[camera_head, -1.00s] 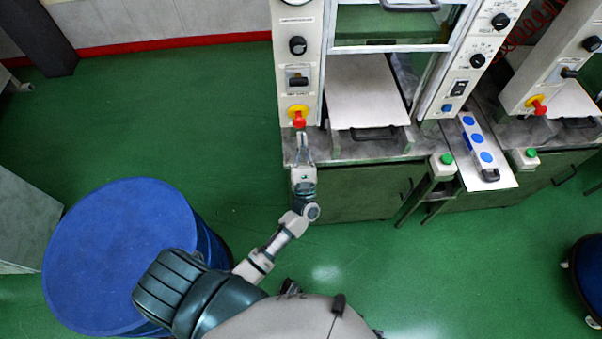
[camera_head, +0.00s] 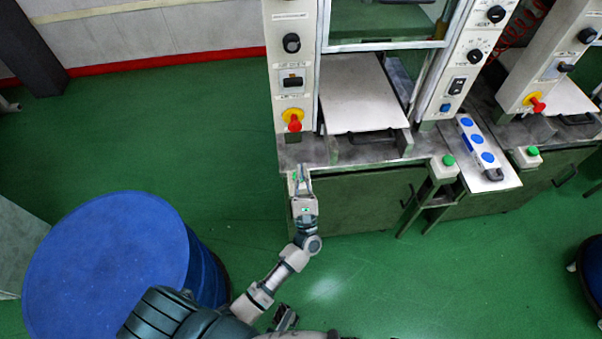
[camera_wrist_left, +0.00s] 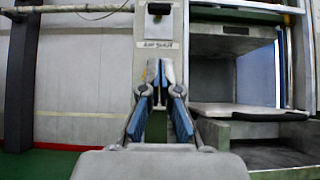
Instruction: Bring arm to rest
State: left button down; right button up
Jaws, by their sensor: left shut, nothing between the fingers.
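My left arm (camera_head: 268,286) reaches up from the bottom of the head view. My left gripper (camera_head: 301,172) is shut and empty, just in front of the press's front edge, below the red knob (camera_head: 293,121) on its yellow plate and apart from it. In the left wrist view the same gripper's fingertips (camera_wrist_left: 160,72) meet in front of the pale control column (camera_wrist_left: 158,28), with nothing between them. My right gripper is not in view.
The press has a pale plate (camera_head: 360,92) in its opening. A tray with blue round pieces (camera_head: 477,140) lies right of it, beside a green button (camera_head: 448,160). A blue drum (camera_head: 105,255) stands at left. Green floor (camera_head: 175,125) is free between.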

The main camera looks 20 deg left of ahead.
pick_arm(q)
jog(key=shift+a, duration=0.1)
dwell(0.3)
jog(key=s+d+f+m+g+h+p, duration=0.15)
jog(key=d+f+m+g+h, duration=0.25)
jog(key=f+m+h, duration=0.75)
jog(key=s+d+f+m+g+h+p, duration=0.15)
jog(key=d+f+m+g+h, duration=0.35)
jog(key=f+m, duration=1.15)
jog(key=s+a+f+m+g+p, duration=0.1)
jog(key=s+a+f+m+g, duration=0.3)
jog(key=s+f+m+g, duration=0.55)
jog(key=s+a+f+m+g+y, duration=0.1)
jog(key=s+a+f+m, duration=0.1)
jog(key=s+f, duration=0.3)
jog(key=s+a+f+m+g+y+p, duration=0.1)
jog(key=s+f+m, duration=0.4)
jog(key=s, duration=0.9)
jog(key=shift+s+a+f+g, duration=0.15)
jog(key=shift+a+f+g, duration=0.4)
jog(key=shift+a+f, duration=0.4)
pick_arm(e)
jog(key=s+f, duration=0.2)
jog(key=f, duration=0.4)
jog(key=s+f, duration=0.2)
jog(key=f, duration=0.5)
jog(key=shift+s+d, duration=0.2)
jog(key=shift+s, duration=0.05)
